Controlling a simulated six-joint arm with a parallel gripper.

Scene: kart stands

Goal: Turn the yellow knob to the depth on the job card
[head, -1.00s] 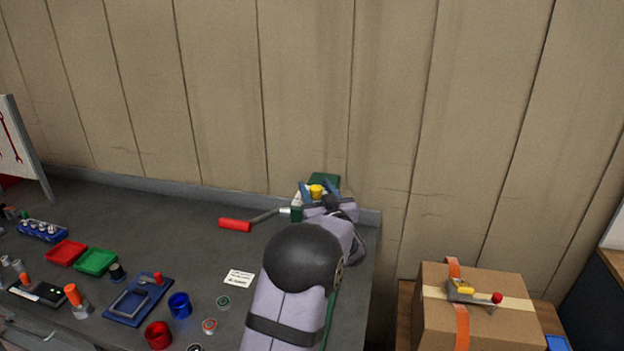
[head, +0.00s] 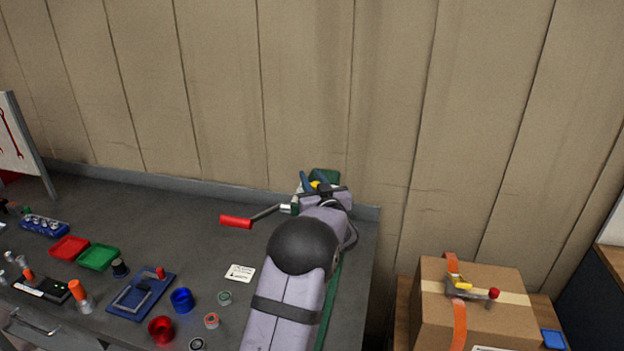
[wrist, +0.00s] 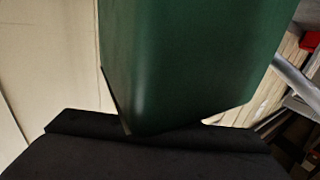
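The yellow knob (head: 315,185) shows as a small patch on the green device (head: 325,175) at the back right of the bench, partly hidden by my arm. My gripper (head: 313,180) is right at the knob, with bluish finger parts beside the yellow patch. Whether the fingers touch or grip the knob is too small to tell. The wrist view shows a large green surface (wrist: 190,65) close up, but not the knob. A white card (head: 240,273) with small, unreadable print lies on the bench left of my arm.
A crank with a red handle (head: 236,222) reaches left from the device. Red (head: 70,248) and green trays (head: 98,257), a blue cup (head: 182,300) and a red cup (head: 162,329) stand at left. A cardboard box (head: 430,310) stands right of the bench.

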